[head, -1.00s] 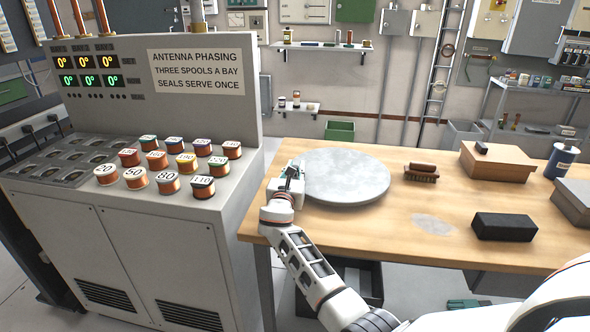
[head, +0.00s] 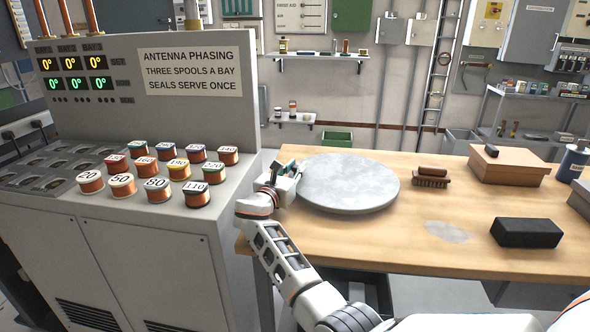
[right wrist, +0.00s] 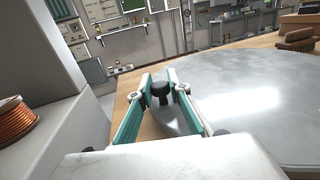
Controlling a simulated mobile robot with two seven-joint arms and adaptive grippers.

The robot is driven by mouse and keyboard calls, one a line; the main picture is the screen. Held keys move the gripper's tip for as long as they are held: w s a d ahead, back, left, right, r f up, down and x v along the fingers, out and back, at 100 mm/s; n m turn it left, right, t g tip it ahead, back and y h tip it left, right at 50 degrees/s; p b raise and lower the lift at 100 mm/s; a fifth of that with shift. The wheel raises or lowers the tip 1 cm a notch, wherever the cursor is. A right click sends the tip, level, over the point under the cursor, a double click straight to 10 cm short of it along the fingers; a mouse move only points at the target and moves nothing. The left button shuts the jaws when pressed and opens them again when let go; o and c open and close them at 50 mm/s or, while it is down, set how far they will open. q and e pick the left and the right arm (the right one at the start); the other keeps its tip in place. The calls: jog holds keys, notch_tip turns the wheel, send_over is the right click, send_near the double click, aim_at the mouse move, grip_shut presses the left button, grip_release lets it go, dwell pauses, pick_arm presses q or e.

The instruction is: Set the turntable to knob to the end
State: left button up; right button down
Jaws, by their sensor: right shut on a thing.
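A round grey turntable (head: 350,184) lies on the wooden workbench. It also fills the right of the right wrist view (right wrist: 255,100). A small black knob (right wrist: 159,91) stands at its left rim in the right wrist view. My right gripper (head: 287,169) is at that left rim in the head view. In the right wrist view its green-sided fingers (right wrist: 162,92) are on either side of the knob, shut on it. The knob is hard to make out in the head view, hidden by the gripper. My left gripper is not in view.
A grey console with several numbered copper spools (head: 155,178) stands left of the bench (head: 400,240). On the bench right of the turntable are a brush (head: 432,177), a black block (head: 526,232) and a cardboard box (head: 508,166).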

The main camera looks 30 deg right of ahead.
jog(key=c, duration=1.9)
grip_release()
jog(key=v, duration=1.2)
